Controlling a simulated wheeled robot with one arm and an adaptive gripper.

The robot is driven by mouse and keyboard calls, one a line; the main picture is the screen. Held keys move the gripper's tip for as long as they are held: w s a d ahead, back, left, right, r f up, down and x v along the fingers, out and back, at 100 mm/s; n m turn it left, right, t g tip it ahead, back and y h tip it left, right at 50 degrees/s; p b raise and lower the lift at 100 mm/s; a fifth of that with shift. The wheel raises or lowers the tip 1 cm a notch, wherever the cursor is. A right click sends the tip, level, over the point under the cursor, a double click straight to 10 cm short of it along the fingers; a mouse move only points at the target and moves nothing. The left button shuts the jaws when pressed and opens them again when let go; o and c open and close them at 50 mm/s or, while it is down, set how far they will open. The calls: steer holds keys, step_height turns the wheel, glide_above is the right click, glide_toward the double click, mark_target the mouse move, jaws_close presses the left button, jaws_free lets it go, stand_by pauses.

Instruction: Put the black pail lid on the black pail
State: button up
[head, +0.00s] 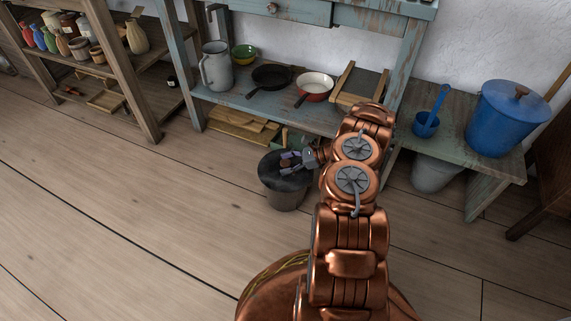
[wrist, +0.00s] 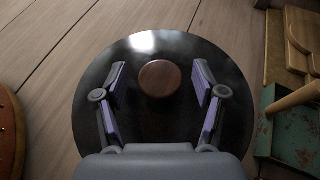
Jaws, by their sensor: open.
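The black pail (head: 287,201) stands on the wooden floor in front of the blue bench. The round black lid (head: 270,180) lies on top of the pail, covering its mouth, and looks about level. The wrist view shows the lid (wrist: 160,120) from above, with a round brown wooden knob (wrist: 160,78) at its middle. My gripper (head: 290,160) is just above the lid. In the wrist view my gripper (wrist: 159,68) is open, with one finger on each side of the knob and clear gaps between. The pail's walls are hidden under the lid in that view.
The blue bench (head: 240,98) behind holds a grey jug (head: 215,68) and two pans. A green box (wrist: 290,130) stands close right of the lid in the wrist view. A blue pot (head: 505,120) is on the low table at right. The floor at left is clear.

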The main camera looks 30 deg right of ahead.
steer(key=v, duration=1.1)
steer(key=shift+s+d, duration=0.2)
steer(key=shift+d, duration=0.1)
steer(key=shift+r, duration=0.2)
steer(key=w+a+r+n+g+p, duration=0.1)
steer(key=a+r+n+g+p, duration=0.15)
steer(key=a+r+p, duration=0.5)
steer(key=w+a+r+n+g+p, duration=0.15)
steer(key=a+r+n, duration=0.25)
steer(key=a+r, duration=0.75)
steer(key=a+r+n+g+p, duration=0.3)
steer(key=a+r+n+p, duration=0.15)
steer(key=r, duration=1.05)
steer(key=s+a+r+n+g+h+p, duration=0.15)
steer(key=s+a+r+n+p, duration=0.3)
steer(key=r, duration=0.45)
steer(key=s+a+r+n+g+h+p, duration=0.1)
steer(key=s+a+r+h+p, duration=0.1)
steer(key=s+a+r+p, duration=0.35)
steer(key=s+a+r+n+g+h+p, duration=0.25)
steer(key=s+r+p, duration=0.25)
steer(key=s+r, duration=0.45)
steer(key=s+d+r+n+t+h+p, duration=0.2)
steer(key=s+r+n+h+p, duration=0.3)
steer(key=s+r+p, duration=0.6)
steer(key=s+r+n, duration=0.1)
steer(key=s+r, duration=0.2)
steer(key=shift+s+d+p, duration=0.15)
steer(key=shift+d+p, duration=0.2)
